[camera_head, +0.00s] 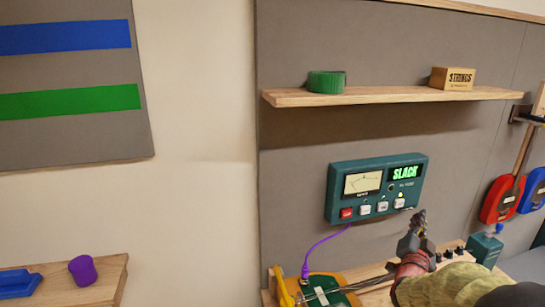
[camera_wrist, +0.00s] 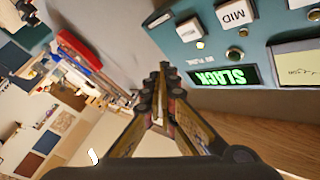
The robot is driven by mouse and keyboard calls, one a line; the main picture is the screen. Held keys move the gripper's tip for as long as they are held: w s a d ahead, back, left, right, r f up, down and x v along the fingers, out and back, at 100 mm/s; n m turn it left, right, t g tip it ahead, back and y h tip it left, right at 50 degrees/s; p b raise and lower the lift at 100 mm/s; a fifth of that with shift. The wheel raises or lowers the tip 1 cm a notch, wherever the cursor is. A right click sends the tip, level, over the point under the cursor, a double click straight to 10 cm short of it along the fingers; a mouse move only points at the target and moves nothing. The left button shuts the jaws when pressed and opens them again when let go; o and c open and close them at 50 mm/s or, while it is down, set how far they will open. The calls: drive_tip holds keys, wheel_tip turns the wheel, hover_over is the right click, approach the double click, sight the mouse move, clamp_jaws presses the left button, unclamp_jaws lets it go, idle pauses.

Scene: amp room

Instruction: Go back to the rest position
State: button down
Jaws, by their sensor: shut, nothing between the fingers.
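My gripper (camera_head: 418,222) is shut and empty, in front of the lower right edge of a teal tuner box (camera_head: 346,212) on the grey wall panel. The box has a needle meter, a lit green "SLACK" display (camera_head: 405,173) and a row of buttons, one red and the others white. In the wrist view, my gripper (camera_wrist: 163,72) points away with its fingertips together. The box fills the upper right there, its "SLACK" display (camera_wrist: 224,77) upside down. I cannot tell whether the fingers touch the box.
A wooden shelf (camera_head: 390,96) above holds a green round item (camera_head: 326,82) and a "STRINGS" box (camera_head: 453,78). Below, a purple cable (camera_head: 318,247) runs to a green device (camera_head: 322,290). Red and blue guitar-like items (camera_head: 502,199) hang at the right. A side shelf (camera_head: 105,289) holds a purple cylinder (camera_head: 83,270).

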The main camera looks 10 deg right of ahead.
drive_tip(key=s+a+f+n+g+y, duration=0.1)
drive_tip(key=a+f+n+g+y, duration=0.15)
drive_tip(key=f, duration=0.45)
drive_tip(key=a+f+n+g+y, duration=0.1)
drive_tip(key=f+y, duration=0.2)
drive_tip(key=f, duration=0.4)
drive_tip(key=s+a+f+n+g+y, duration=0.35)
drive_tip(key=s+a, duration=0.25)
drive_tip(key=a, duration=0.4)
drive_tip(key=s+a+r+n+g+y, duration=0.2)
drive_tip(key=s+a+r+n, duration=0.1)
drive_tip(key=s+a, duration=0.6)
drive_tip(key=s+a+r+n+g+y, duration=0.1)
drive_tip(key=s+a+r+n+g, duration=0.15)
drive_tip(key=s+a, duration=0.7)
drive_tip(key=s+a+r+n+t, duration=0.2)
drive_tip(key=a+r+n, duration=0.1)
drive_tip(key=r, duration=0.3)
drive_tip(key=shift+s+a+r+y, duration=0.3)
drive_tip(key=shift+a+r+y, duration=0.1)
drive_tip(key=shift+a, duration=0.35)
drive_tip(key=shift+d, duration=0.1)
